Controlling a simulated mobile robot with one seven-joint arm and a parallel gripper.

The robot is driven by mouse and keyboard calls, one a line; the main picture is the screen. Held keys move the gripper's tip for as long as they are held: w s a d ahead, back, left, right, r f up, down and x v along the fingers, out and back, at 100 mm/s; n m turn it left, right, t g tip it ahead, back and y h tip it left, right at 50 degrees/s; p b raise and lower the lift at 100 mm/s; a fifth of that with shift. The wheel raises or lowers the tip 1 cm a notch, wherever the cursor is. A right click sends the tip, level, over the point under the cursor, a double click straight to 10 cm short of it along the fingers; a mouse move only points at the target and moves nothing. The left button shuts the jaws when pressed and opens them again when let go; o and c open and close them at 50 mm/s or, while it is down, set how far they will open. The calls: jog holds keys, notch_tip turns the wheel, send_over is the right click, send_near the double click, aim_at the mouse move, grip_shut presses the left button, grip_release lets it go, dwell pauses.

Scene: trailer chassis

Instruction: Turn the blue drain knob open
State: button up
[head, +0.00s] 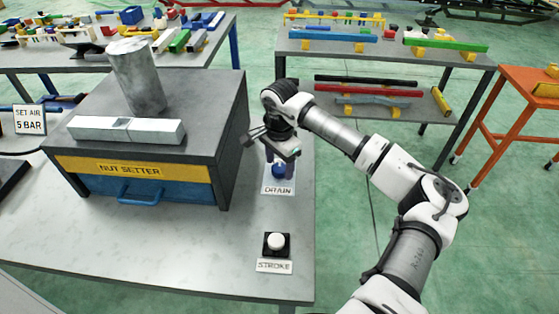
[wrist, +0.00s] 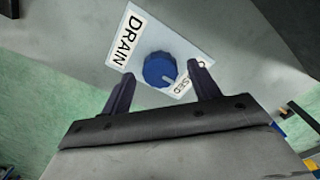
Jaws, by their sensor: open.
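The blue drain knob (head: 279,170) sits on the grey table, on a pale plate with a DRAIN label (head: 278,190) in front of it. In the wrist view the round ribbed knob (wrist: 160,69) has a pale mark on its lower right, towards a partly hidden label ending in "SED" (wrist: 182,87). My gripper (head: 247,138) is above and beside the knob in the head view. In the wrist view my gripper (wrist: 160,85) is open and empty, with its two dark fingers apart on either side of the knob's lower part. I cannot tell the height gap.
The nut setter box (head: 150,140) stands left of the knob, with a grey cylinder (head: 137,75) and a pale metal bar (head: 126,129) on top. A white stroke button (head: 276,242) is nearer on the table (head: 150,245). The table's right edge is close to the knob.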

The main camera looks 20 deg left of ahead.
jog(key=shift+f, duration=0.55)
jog(key=c, duration=1)
jog(key=shift+o, duration=0.2)
